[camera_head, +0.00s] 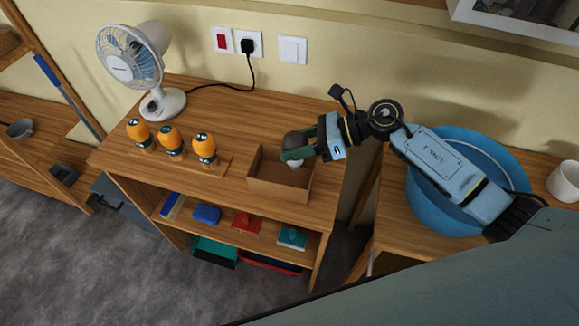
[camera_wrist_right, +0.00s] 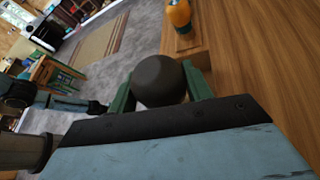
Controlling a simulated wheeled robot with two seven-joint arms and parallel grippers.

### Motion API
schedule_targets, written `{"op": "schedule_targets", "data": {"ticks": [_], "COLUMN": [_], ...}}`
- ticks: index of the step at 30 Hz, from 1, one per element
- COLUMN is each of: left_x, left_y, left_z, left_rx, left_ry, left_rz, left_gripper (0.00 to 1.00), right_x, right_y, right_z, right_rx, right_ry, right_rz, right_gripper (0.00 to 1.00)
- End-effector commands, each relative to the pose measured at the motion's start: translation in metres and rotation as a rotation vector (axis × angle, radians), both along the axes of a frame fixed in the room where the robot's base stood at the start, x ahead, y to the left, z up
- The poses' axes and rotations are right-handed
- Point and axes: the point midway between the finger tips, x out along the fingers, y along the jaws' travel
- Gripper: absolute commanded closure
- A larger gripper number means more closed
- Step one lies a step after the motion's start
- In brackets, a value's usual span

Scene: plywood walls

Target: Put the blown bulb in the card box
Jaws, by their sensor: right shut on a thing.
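The blown bulb, dark grey and round (camera_head: 295,142), is held between the fingers of my right gripper (camera_head: 306,146). In the right wrist view the dark bulb (camera_wrist_right: 158,80) sits between the green fingertips of the gripper (camera_wrist_right: 160,88). The open card box (camera_head: 278,190) stands on the wooden bench top. In the head view the bulb is over the box, with its pale lower end near the opening; whether it touches the box I cannot tell. The box's inside is partly hidden by bulb and gripper. I do not make out my left gripper.
Several orange bulbs, such as this one (camera_head: 203,145), stand in a row left of the box. A white fan (camera_head: 135,65) stands behind them. A blue basin (camera_head: 428,205) and white mug (camera_head: 564,182) are at the right. Coloured items lie on the shelf below.

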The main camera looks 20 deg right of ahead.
Motion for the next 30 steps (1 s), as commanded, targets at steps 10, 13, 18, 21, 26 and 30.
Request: {"op": "schedule_targets", "data": {"ticks": [10, 13, 18, 21, 26, 30], "left_x": [-0.006, -0.007, -0.007, -0.007, -0.007, -0.007], "left_y": [0.007, 0.007, 0.007, 0.007, 0.007, 0.007], "left_z": [-0.006, -0.008, -0.008, -0.008, -0.011, -0.012], "left_rx": [0.009, 0.01, 0.01, 0.01, 0.01, 0.01], "left_ry": [0.01, 0.011, 0.011, 0.011, 0.011, 0.012], "left_rz": [-0.002, -0.003, -0.003, -0.003, -0.003, -0.003], "left_gripper": [0.64, 0.64, 0.64, 0.64, 0.64, 0.64], "right_x": [0.0, 0.0, 0.0, 0.0, 0.0, 0.0], "right_y": [0.001, 0.0, 0.0, 0.0, 0.0, 0.0], "right_z": [-0.046, -0.061, -0.069, -0.069, -0.071, -0.072], "right_rx": [0.002, 0.002, 0.001, 0.001, 0.0, 0.0], "right_ry": [0.002, 0.002, -0.002, -0.003, -0.002, -0.002], "right_rz": [-0.003, -0.003, -0.001, -0.001, -0.001, -0.001], "right_gripper": [0.73, 0.73, 0.73, 0.73, 0.73, 0.44]}}
